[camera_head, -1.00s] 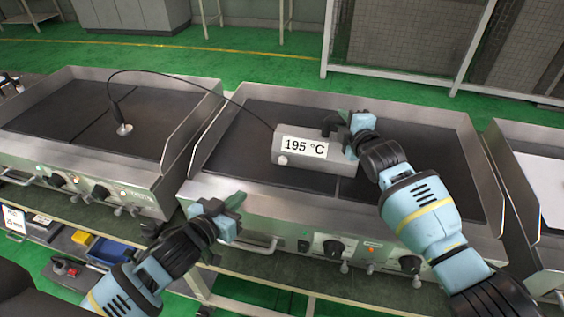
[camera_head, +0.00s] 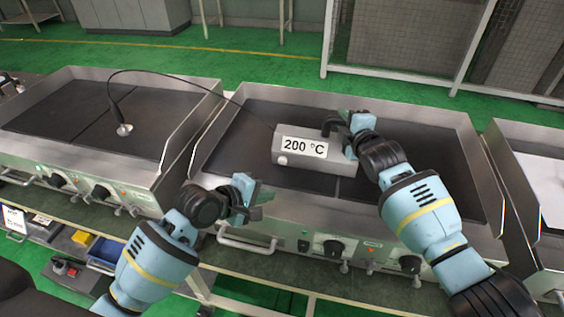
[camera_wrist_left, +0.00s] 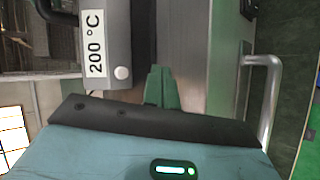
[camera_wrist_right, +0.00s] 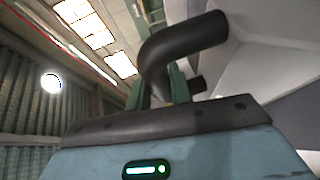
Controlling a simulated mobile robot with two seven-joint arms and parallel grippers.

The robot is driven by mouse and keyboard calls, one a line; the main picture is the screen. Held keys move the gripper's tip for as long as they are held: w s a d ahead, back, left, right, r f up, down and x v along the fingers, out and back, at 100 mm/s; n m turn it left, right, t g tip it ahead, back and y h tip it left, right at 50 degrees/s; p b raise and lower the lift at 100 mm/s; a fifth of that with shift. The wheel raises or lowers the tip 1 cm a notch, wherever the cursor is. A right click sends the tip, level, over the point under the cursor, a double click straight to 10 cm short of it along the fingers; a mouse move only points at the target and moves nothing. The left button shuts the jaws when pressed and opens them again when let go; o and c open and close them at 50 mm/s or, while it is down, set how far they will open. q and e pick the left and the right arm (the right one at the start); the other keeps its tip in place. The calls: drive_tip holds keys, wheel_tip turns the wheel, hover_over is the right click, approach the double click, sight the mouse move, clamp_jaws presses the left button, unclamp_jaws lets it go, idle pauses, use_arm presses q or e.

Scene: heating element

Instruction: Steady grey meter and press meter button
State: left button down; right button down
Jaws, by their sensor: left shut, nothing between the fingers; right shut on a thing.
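The grey meter (camera_head: 318,161) rests on the dark plate of the right-hand griddle, its display reading 200 °C. Its round white button (camera_head: 283,160) is at the lower left of its front face; the button also shows in the left wrist view (camera_wrist_left: 122,73). My right gripper (camera_head: 340,122) is at the meter's right end, shut on its dark handle (camera_wrist_right: 180,50). My left gripper (camera_head: 262,192) is shut and empty, in front of the meter over the griddle's front edge, apart from the button. Its closed fingers show in the left wrist view (camera_wrist_left: 158,86).
A black cable runs from the meter to a probe (camera_head: 124,128) standing on the left griddle (camera_head: 60,115). The right griddle's raised side walls (camera_head: 205,125) flank the meter. A front handle rail (camera_head: 247,245) and knobs (camera_head: 333,248) lie below my left gripper.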

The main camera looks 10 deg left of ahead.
sight(275, 180)
use_arm(q)
drive_tip(key=shift+w, duration=0.1)
drive_tip(key=shift+w, duration=4.3)
drive_tip(key=shift+w, duration=0.4)
drive_tip(key=shift+w, duration=0.55)
drive_tip(key=shift+s, duration=0.95)
drive_tip(key=shift+s, duration=0.1)
